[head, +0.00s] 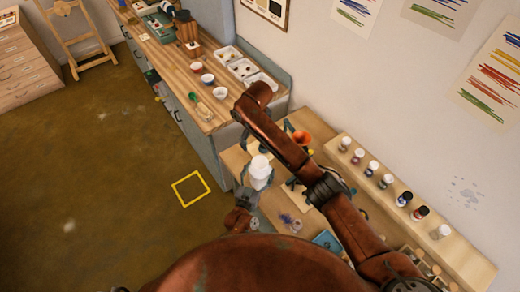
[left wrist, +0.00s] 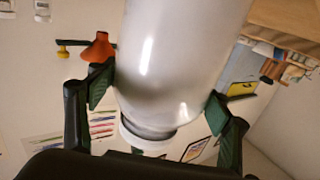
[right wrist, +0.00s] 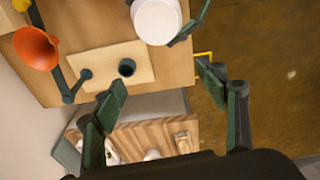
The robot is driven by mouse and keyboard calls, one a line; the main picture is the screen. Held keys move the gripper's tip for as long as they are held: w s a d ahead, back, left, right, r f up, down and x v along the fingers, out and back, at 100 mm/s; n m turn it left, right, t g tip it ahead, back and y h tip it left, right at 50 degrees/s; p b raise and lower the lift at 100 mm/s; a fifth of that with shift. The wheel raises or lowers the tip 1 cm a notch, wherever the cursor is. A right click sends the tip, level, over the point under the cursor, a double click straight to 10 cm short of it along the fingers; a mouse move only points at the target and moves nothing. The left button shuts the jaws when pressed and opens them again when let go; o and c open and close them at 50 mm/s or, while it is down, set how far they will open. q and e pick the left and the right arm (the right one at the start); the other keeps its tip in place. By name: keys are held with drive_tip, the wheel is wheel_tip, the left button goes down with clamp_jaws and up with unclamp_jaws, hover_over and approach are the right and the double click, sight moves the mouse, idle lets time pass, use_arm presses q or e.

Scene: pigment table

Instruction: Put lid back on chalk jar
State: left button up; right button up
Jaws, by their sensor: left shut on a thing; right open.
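A white jar (head: 260,172) stands out over the small table in the head view. My left gripper (left wrist: 158,98) is shut around its pale, glossy body (left wrist: 175,60), one finger on each side. A narrower neck and white end (left wrist: 145,138) show beyond the fingers. In the right wrist view the jar shows a round white top (right wrist: 157,20); I cannot tell whether this is a lid. My right gripper (right wrist: 160,88) is open and empty, apart from the jar; in the head view it (head: 265,142) is partly hidden by my forearm. No separate lid is clear.
An orange funnel (right wrist: 38,48) on a stand is beside a pale board (right wrist: 120,68) with a dark round piece (right wrist: 127,68). Several small jars line a raised wooden shelf (head: 390,200) at right. A wooden counter (head: 215,122) with bowls and trays stands behind.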

sight(260, 162)
drive_tip(key=s+n, duration=0.1)
drive_tip(key=n, duration=0.3)
drive_tip(key=s+d+f+n, duration=0.1)
drive_tip(key=n, duration=0.3)
drive_tip(key=s+d+f+n+g, duration=0.1)
drive_tip(key=n, duration=0.3)
drive_tip(key=shift+s+f+n+h, duration=0.2)
drive_tip(key=shift+n+h, duration=0.1)
drive_tip(key=shift+n, duration=0.1)
drive_tip(key=shift+f, duration=4)
drive_tip(key=shift+c, duration=0.3)
